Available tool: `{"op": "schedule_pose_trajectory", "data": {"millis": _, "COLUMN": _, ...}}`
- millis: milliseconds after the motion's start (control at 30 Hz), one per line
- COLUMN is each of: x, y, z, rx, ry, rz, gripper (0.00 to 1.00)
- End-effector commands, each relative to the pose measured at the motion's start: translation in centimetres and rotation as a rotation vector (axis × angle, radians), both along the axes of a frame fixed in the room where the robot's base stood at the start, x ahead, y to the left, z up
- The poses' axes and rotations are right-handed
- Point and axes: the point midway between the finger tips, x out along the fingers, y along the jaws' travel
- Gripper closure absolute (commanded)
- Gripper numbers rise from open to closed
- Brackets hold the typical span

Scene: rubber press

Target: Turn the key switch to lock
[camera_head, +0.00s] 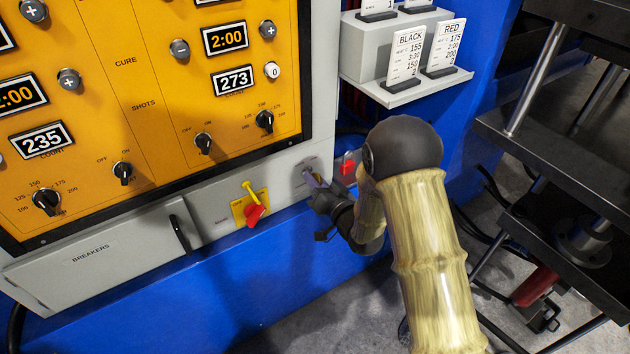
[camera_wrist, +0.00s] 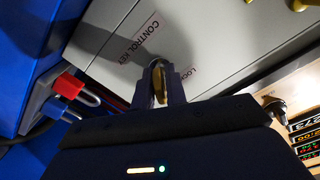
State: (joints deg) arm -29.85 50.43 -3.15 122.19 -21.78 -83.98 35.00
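The key switch sits on the grey panel below the orange control board. In the head view my gripper (camera_head: 318,186) is at this panel and mostly hides the switch. In the wrist view the brass-coloured key (camera_wrist: 159,84) stands between my two fingertips (camera_wrist: 161,88), which are close together on either side of it. They appear shut on it; the exact contact is partly hidden. The panel (camera_wrist: 215,45) carries a "CONTROL KEY" label to the upper left of the key and a "LOCK" label to its right.
A red switch on a yellow plate (camera_head: 254,212) is left of my gripper. A red padlock-like part (camera_head: 348,167) is close on the right, and shows in the wrist view (camera_wrist: 68,86). A breakers door (camera_head: 100,262) is at lower left. A black-framed press (camera_head: 560,160) stands at right.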

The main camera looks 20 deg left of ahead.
Motion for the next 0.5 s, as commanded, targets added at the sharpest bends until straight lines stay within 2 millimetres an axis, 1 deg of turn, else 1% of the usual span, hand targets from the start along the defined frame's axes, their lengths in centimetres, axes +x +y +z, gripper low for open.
{"op": "schedule_pose_trajectory", "data": {"millis": 267, "x": 0.0, "y": -0.03, "z": -0.01, "rx": -0.003, "ry": -0.003, "rz": 0.0, "gripper": 1.0}}
{"op": "schedule_pose_trajectory", "data": {"millis": 500, "x": 0.01, "y": -0.04, "z": -0.06, "rx": -0.034, "ry": -0.042, "rz": -0.001, "gripper": 1.0}}
